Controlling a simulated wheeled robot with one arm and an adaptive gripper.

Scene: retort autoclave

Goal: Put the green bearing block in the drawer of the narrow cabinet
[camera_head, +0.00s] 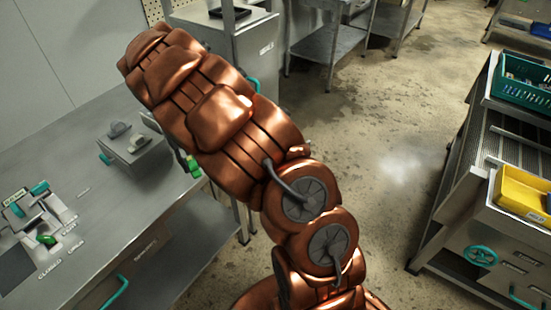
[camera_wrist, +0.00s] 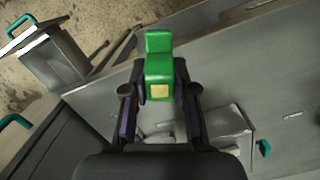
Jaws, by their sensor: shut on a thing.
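The green bearing block (camera_wrist: 158,68) is held between the fingertips of my gripper (camera_wrist: 158,93) in the wrist view, with a yellow patch facing the camera. In the head view only a small part of the green block (camera_head: 194,167) shows past my arm, which hides the gripper. The block is held above the bench side. A narrow grey cabinet (camera_head: 262,45) stands behind my arm in the head view, partly hidden. A grey box-like part with a teal handle (camera_wrist: 50,62) shows at the wrist view's upper left; I cannot tell if it is an open drawer.
A steel bench (camera_head: 120,215) at left bears a small box with grey parts (camera_head: 132,152) and a labelled fixture (camera_head: 35,215). At right stands a rack with a teal crate (camera_head: 523,82) and a yellow bin (camera_head: 522,193). The floor between is clear.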

